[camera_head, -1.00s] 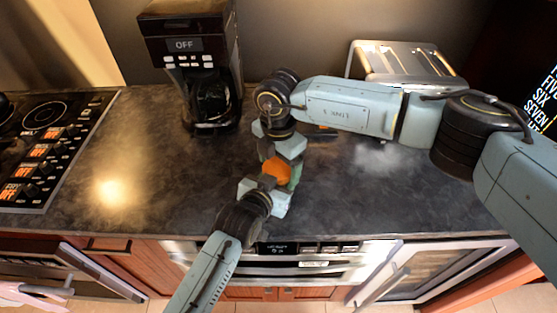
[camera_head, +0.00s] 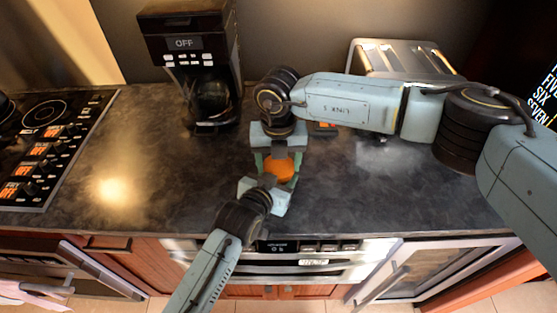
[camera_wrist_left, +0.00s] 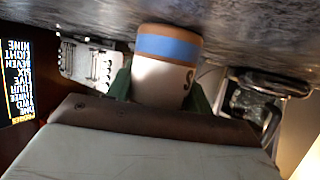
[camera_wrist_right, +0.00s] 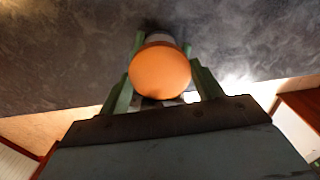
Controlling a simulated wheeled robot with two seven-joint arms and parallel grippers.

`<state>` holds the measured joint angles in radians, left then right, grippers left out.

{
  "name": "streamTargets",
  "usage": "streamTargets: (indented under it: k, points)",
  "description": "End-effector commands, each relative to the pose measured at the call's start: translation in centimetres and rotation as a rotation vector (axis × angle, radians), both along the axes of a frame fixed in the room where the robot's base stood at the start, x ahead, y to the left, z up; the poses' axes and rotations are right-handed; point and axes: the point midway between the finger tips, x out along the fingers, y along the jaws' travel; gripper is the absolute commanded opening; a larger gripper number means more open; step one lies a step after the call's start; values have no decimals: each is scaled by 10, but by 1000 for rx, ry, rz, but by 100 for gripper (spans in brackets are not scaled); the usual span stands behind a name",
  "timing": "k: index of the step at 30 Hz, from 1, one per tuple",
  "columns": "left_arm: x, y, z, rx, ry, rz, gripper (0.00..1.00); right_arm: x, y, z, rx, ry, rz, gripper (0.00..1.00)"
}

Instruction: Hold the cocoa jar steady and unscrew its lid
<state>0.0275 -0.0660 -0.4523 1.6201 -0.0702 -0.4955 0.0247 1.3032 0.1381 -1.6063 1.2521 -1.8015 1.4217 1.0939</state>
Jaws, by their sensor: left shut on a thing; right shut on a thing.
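The cocoa jar's orange lid (camera_head: 279,168) faces up between my two grippers in the head view. It also shows in the right wrist view (camera_wrist_right: 160,72). My right gripper (camera_head: 279,160) comes from the far side with its green fingers on either side of the lid, shut on it. The jar's pale body with a blue band (camera_wrist_left: 168,47) shows in the left wrist view, standing upright on the counter in an upside-down picture. My left gripper (camera_head: 272,185) comes from the near side and is shut on the body. The grippers hide most of the body in the head view.
A coffee maker (camera_head: 190,60) stands behind left, a metal toaster (camera_head: 405,58) behind right. A stove (camera_head: 45,140) is at the far left. Oven and drawer fronts lie below the counter edge.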

Motion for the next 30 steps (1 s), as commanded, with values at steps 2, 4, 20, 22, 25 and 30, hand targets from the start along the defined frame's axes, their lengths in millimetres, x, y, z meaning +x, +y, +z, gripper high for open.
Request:
streamTargets:
  k: [2, 4, 20, 22, 25, 30]
  points:
    - [0, 0, -1, 1, 2, 0, 0, 0, 0, 1, 0, -2, 46, 38]
    - [0, 0, -1, 1, 2, 0, 0, 0, 0, 0, 0, -2, 63, 38]
    - [0, 0, -1, 1, 2, 0, 0, 0, 0, 0, 0, -1, 63, 87]
    - [0, 0, -1, 1, 2, 0, 0, 0, 0, 0, 0, -1, 63, 87]
    - [0, 0, -1, 1, 2, 0, 0, 0, 0, 1, 0, -1, 63, 87]
    - [0, 0, -1, 1, 2, 0, 0, 1, 0, 13, 1, -4, 62, 87]
